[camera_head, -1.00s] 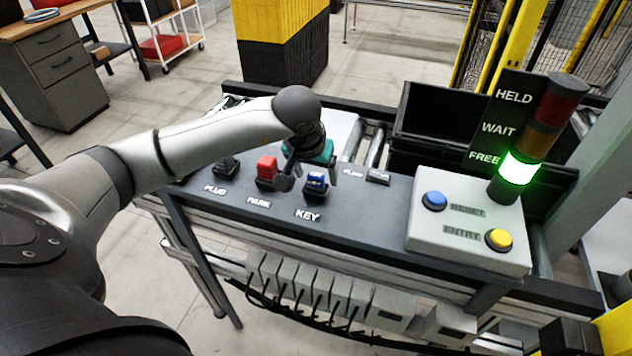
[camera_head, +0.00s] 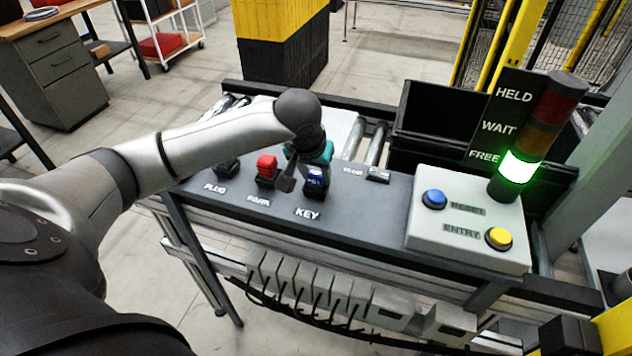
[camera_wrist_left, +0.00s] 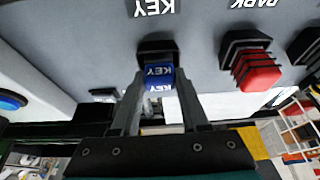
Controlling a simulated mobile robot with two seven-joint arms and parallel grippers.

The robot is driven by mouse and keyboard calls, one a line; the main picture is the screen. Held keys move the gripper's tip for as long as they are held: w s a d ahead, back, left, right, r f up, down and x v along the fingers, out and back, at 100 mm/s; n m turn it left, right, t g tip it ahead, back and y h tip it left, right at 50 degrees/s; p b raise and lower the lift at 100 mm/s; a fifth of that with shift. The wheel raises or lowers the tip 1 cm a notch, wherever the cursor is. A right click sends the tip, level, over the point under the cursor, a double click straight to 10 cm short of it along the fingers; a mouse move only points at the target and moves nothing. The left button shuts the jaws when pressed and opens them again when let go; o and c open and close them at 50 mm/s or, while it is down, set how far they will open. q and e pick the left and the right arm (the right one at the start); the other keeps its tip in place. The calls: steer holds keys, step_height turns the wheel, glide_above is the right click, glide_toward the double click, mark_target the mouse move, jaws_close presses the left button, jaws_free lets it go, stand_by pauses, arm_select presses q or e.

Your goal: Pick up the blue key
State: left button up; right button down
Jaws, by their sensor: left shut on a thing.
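The blue key (camera_head: 317,179), a blue block lettered KEY, is at its black holder above the KEY label on the dark panel (camera_head: 375,215). My left gripper (camera_head: 303,178) reaches down over the panel and is shut on the blue key. In the left wrist view the key (camera_wrist_left: 159,77) sits between the two grey fingers (camera_wrist_left: 158,88), with the black holder beyond it. I cannot tell whether the key is clear of the holder. My right gripper is not in view.
A red block (camera_head: 266,166) stands close to the left by the PARK label, with a black piece (camera_head: 228,166) at PLUG. To the right is a grey box (camera_head: 468,240) with blue and yellow buttons. The light tower (camera_head: 520,167) is lit green at FREE.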

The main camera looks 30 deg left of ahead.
arm_select(q)
jaws_close()
steer(key=shift+r, duration=0.1)
